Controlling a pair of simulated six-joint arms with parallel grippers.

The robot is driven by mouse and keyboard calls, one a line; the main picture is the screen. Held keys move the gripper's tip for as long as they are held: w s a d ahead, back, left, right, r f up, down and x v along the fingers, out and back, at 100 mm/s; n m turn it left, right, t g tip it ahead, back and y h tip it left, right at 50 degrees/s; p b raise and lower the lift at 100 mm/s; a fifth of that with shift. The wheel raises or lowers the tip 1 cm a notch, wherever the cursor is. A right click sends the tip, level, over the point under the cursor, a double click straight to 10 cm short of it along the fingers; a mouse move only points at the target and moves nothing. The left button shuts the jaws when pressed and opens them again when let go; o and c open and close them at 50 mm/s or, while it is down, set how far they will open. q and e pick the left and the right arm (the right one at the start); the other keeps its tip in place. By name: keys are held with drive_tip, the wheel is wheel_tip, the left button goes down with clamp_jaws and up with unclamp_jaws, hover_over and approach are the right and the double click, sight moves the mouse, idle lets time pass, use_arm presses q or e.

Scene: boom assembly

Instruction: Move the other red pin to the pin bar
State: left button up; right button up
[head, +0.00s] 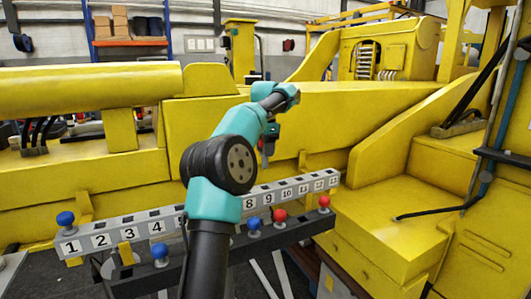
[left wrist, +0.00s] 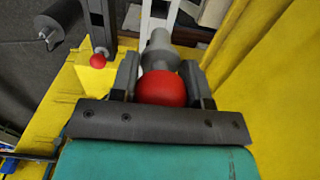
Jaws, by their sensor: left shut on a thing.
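My left gripper (head: 267,150) is raised over the yellow boom structure, behind the numbered bar in the head view. In the left wrist view its fingers (left wrist: 165,85) are shut on a red pin (left wrist: 161,89) with a grey shaft. A dark pin bar (head: 300,226) runs in front of the pale numbered bar (head: 130,234). Two red pins, one mid-right (head: 280,217) and one near the right end (head: 324,203), stand along the dark bar. A red-headed pin (left wrist: 97,61) also shows beyond the left finger. My right gripper is out of view.
Blue pins stand at slot 1 (head: 65,219) and along the dark bar, at left (head: 160,252) and centre (head: 254,224). My left arm hides the middle of both bars. Large yellow machine parts (head: 400,220) stand close behind and at right.

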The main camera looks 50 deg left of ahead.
use_arm(q)
drive_tip(key=shift+r, duration=2.5)
